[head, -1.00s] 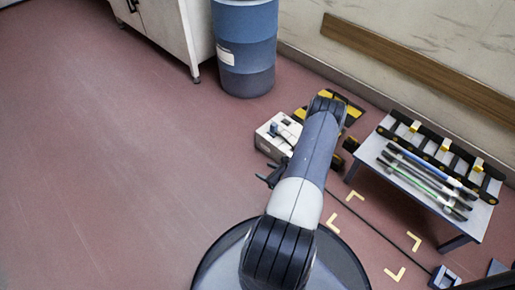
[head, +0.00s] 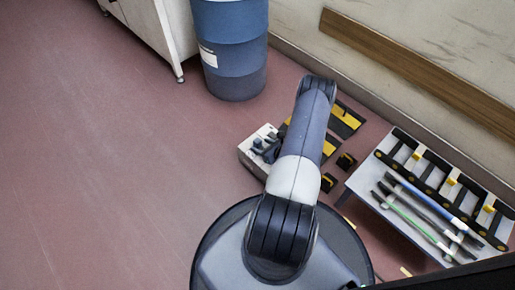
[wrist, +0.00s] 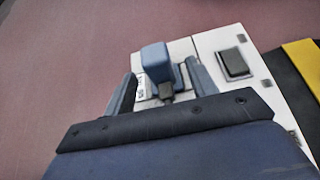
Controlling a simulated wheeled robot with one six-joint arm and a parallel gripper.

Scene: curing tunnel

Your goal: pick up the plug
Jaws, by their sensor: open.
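The plug (wrist: 156,62) is a blue block with a dark lower part, seen in the wrist view above a white box (wrist: 205,42). My gripper (wrist: 161,70) is open, with one finger on each side of the plug in the picture. I cannot tell whether either finger touches it. In the head view the white box (head: 247,158) is on the floor just left of my arm. Small blue and dark shapes show on its top, but I cannot tell plug from gripper there.
A dark switch (wrist: 234,63) sits on the box beside the right finger. Yellow-and-black pieces (head: 345,118) lie behind my arm. A low table (head: 360,185) with several rods stands at right. A blue drum (head: 230,50) stands behind. The floor at left is clear.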

